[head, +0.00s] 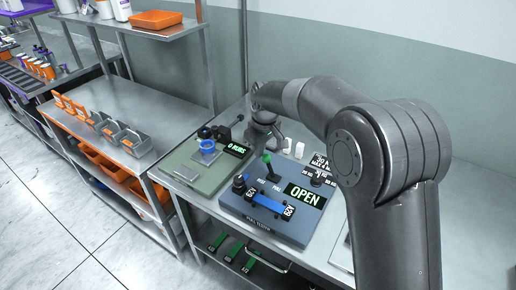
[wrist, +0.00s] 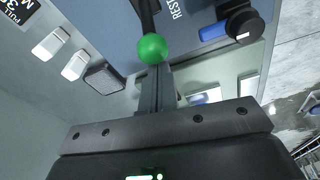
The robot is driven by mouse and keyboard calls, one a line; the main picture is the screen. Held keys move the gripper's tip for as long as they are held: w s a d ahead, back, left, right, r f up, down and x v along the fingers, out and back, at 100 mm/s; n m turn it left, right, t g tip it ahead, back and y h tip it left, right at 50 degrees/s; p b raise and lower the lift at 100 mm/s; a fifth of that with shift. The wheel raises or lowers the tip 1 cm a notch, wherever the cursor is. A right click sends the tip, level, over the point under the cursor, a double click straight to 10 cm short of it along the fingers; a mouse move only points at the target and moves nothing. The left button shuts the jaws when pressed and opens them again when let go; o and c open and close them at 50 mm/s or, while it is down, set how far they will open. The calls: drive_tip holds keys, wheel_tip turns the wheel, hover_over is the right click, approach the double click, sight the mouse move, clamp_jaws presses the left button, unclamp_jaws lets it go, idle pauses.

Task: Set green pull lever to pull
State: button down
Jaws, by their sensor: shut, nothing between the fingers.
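The green pull lever (head: 267,158) stands on the blue-grey pull tester (head: 245,222), a black stem with a round green knob. It leans slightly toward the back left, near the labels REST and PULL. The tester's display reads OPEN. In the wrist view the green knob (wrist: 152,48) is right at the tips of my gripper (wrist: 156,72). The fingers are shut together and empty. I cannot tell whether they touch the knob.
A blue strap piece (head: 268,207) lies across the front of the tester between clamps. A green rub tester (head: 207,163) with a blue cup stands to the left. Small white blocks (head: 299,150) stand behind. A shelf bench (head: 150,105) with grey bins is further left.

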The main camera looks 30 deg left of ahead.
drive_tip(key=shift+d+r+y, duration=0.35)
drive_tip(key=shift+d+y, duration=0.35)
drive_tip(key=shift+y, duration=0.1)
drive_tip(key=shift+w+d+r+y, duration=0.1)
drive_tip(key=shift+d+r+y, duration=0.15)
drive_tip(key=shift+d+y, duration=0.55)
drive_tip(key=d+y, duration=0.1)
drive_tip(key=d, duration=0.1)
drive_tip(key=d+y, duration=0.2)
drive_tip(key=d, duration=0.1)
drive_tip(key=shift+d, duration=0.25)
idle(0.4)
drive_tip(key=shift+d+f, duration=0.25)
idle(0.3)
drive_tip(key=a+r, duration=0.3)
drive_tip(key=a, duration=0.1)
drive_tip(key=d+r, duration=0.5)
drive_tip(key=d, duration=0.3)
drive_tip(key=shift+r, duration=0.4)
